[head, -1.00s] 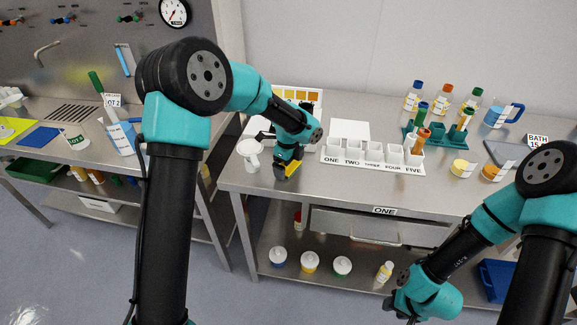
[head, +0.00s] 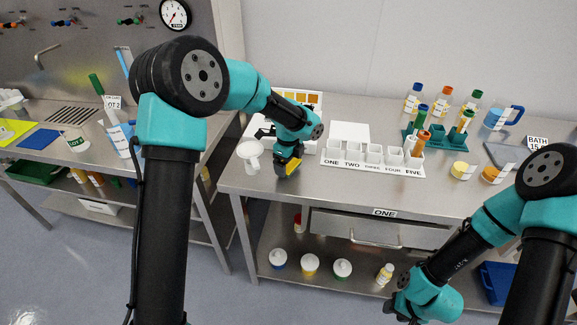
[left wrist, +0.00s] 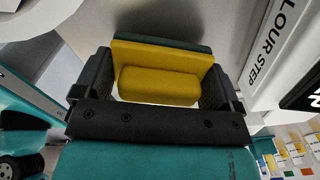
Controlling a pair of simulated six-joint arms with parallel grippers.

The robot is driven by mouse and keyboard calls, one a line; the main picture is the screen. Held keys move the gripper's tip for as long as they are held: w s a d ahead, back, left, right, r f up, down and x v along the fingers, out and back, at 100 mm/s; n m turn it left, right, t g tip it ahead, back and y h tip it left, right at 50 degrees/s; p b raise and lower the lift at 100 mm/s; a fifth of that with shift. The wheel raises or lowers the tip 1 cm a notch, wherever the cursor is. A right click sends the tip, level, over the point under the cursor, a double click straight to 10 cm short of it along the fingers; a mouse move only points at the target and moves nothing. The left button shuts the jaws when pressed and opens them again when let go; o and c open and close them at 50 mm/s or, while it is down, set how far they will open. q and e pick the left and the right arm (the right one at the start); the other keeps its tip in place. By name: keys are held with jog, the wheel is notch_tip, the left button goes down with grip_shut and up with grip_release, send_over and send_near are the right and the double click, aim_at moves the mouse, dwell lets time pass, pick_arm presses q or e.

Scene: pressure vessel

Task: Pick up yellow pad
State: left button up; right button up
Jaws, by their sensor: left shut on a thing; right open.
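The yellow pad (left wrist: 160,80), a yellow block with a dark green layer on its far side, sits between the two black fingers of my left gripper (left wrist: 160,88). The gripper is shut on it. Whether the pad touches the bench is hard to tell. My right gripper (head: 405,312) is low in front of the bench, apart from everything; its fingers are small and partly hidden, and it appears empty.
A white cup (head: 250,155) stands just left of my left gripper. A white rack labelled ONE to FIVE (head: 372,160) is to its right. A green rack with tubes (head: 438,138) and bottles stand further right. The bench's front middle is clear.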

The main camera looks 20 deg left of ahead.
pick_arm(q)
jog(key=shift+r, duration=0.55)
jog(key=s+d+r, duration=0.1)
jog(key=s+d, duration=0.1)
jog(key=s, duration=0.5)
jog(key=s+d+r, duration=0.1)
jog(key=s+d, duration=0.1)
jog(key=s, duration=0.6)
jog(key=shift+s+d, duration=0.2)
jog(key=o, duration=0.4)
jog(key=shift+c, duration=1.1)
